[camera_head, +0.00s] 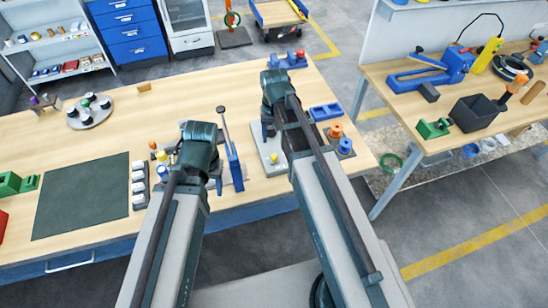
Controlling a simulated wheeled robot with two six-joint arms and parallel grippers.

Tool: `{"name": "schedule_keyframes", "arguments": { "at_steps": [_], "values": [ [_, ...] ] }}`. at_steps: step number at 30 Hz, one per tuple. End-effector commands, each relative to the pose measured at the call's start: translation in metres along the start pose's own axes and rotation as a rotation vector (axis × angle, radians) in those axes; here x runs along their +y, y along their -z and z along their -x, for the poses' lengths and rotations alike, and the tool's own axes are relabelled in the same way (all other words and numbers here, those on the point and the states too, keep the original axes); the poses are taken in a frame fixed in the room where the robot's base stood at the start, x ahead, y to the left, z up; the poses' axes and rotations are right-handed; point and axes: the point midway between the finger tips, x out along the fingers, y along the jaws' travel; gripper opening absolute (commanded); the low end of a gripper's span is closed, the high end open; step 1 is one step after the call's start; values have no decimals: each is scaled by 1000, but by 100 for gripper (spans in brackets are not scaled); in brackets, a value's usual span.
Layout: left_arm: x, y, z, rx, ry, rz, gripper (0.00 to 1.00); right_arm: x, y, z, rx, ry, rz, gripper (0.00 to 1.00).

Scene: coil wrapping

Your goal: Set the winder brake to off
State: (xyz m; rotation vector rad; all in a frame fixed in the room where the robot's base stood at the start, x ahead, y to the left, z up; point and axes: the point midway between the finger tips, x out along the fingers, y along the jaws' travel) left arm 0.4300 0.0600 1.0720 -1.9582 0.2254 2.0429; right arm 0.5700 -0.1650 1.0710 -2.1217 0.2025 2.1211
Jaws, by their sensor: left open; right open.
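A blue stand with a tall grey lever (225,130) is on the wooden table between my two arms; it may be the winder brake, but I see no marking. The lever leans slightly left. Beside it is a light grey plate (272,168) with a yellow knob, partly hidden by my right arm. My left gripper (198,135) is left of the lever, apart from it in the picture. My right gripper (272,80) is beyond the lever, up and to the right. Both are open; their fingers are mostly hidden by the wrists.
A dark green mat (82,195) and a round tray (90,112) with several dark pieces are on the left. A blue tray (325,112) and small orange and blue parts (337,131) are right of my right arm. A second workbench (400,105) stands at right.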

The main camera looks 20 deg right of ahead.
Motion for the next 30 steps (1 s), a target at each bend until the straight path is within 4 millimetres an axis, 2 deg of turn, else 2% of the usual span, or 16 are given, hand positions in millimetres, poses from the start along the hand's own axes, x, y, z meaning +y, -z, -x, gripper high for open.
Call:
{"name": "schedule_keyframes", "arguments": {
  "at_steps": [1, 18, 23, 30],
  "values": [
    [1, 1, -15, 0, 1, -2, 50, 0, 0, -15, 0, 0, 0, 59],
    [8, 5, -92, 0, 1, -5, 50, 0, 0, -92, 0, 0, 0, 59],
    [9, 6, -100, 0, 1, -5, 50, 0, 0, -100, 0, 0, 0, 59],
    [9, 6, -99, 0, 1, -5, 50, 0, 0, -100, 0, 0, 0, 59]
  ]
}}
